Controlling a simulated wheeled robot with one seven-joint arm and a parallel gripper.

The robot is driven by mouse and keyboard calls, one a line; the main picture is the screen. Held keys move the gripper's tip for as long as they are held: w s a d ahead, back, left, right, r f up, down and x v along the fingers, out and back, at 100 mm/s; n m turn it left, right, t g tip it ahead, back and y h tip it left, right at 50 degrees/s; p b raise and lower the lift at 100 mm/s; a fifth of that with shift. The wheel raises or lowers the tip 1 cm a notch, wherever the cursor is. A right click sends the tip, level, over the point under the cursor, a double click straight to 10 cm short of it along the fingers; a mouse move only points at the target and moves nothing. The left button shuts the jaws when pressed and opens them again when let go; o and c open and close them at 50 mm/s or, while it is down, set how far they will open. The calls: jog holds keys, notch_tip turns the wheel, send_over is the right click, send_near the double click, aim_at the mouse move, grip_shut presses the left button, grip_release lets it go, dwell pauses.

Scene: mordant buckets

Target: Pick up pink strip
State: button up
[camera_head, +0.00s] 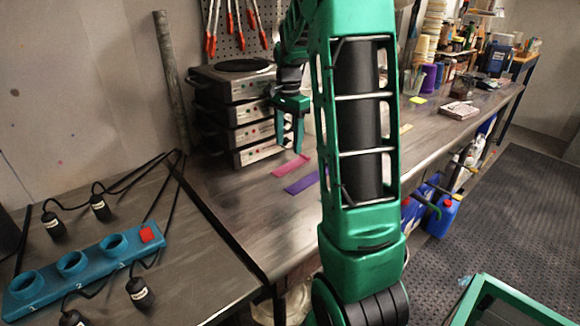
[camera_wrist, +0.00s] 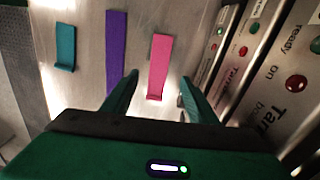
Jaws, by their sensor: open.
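The pink strip (camera_head: 291,165) lies flat on the grey workbench in the head view, in front of the stacked hot plates. In the wrist view the pink strip (camera_wrist: 159,66) lies ahead of the fingers, its near end between their tips in the picture. My gripper (camera_head: 290,140) is open and empty above the bench by the strip; its green fingers also show in the wrist view (camera_wrist: 158,88). A purple strip (camera_wrist: 117,55) lies left of the pink one, and also shows in the head view (camera_head: 302,183). A teal strip (camera_wrist: 65,48) lies farther left.
Stacked hot plates (camera_head: 238,115) with buttons stand close beside the pink strip; their fronts fill the right of the wrist view (camera_wrist: 285,75). A blue rack (camera_head: 75,268) with round holders and black-cabled items sits on the left bench.

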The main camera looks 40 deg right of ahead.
aim_at(289, 166)
jog(key=shift+f, duration=3.55)
jog(key=c, duration=1.1)
